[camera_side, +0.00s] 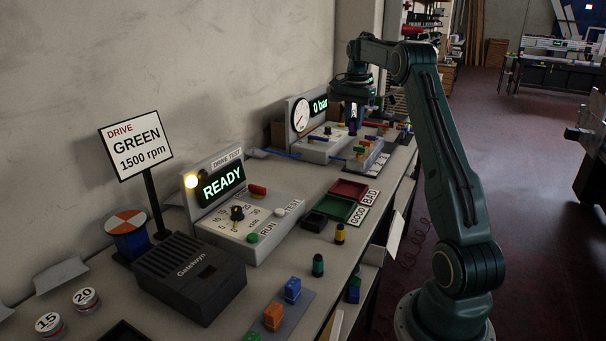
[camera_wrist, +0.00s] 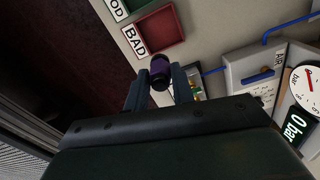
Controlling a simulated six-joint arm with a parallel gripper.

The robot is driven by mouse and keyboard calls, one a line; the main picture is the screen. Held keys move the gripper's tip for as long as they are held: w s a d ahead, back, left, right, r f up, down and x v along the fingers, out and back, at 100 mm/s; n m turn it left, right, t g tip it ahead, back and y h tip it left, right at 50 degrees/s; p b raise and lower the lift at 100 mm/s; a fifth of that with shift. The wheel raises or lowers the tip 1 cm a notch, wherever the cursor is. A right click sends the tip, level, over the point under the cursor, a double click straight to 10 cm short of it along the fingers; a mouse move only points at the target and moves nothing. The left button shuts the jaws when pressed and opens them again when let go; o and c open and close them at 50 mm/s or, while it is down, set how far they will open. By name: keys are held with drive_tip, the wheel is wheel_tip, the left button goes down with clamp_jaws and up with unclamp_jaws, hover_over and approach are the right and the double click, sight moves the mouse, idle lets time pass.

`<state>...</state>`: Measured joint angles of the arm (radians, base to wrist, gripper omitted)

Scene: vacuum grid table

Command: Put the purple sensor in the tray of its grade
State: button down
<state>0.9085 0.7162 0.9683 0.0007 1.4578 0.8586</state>
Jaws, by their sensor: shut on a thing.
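My gripper (camera_wrist: 159,82) is shut on the purple sensor (camera_wrist: 160,66), a short purple cylinder with dark ends, seen between the two fingers in the wrist view. In the side view my gripper (camera_side: 353,108) is at the far end of the table, in front of the gauge station, with the sensor (camera_side: 352,126) partly hidden below it. The red tray (camera_side: 348,188) stands by the BAD label (camera_side: 370,198), and the green tray (camera_side: 333,208) by the GOOD label (camera_side: 357,215). The red tray (camera_wrist: 165,28) also shows beyond the sensor in the wrist view.
The pressure station's display (camera_side: 320,106) reads 0 bar. The drive test unit (camera_side: 240,226) reads READY with a lit yellow lamp. Blue tubing runs along the table.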

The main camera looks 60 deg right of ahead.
sight(352, 135)
drive_tip(key=shift+f, duration=0.1)
wheel_tip(352, 135, down, 16)
drive_tip(key=shift+r, duration=0.25)
drive_tip(key=shift+f, duration=2.1)
drive_tip(key=shift+f, duration=0.15)
drive_tip(key=c, duration=1.2)
unclamp_jaws()
wheel_tip(352, 135, up, 12)
drive_tip(key=shift+r, duration=0.15)
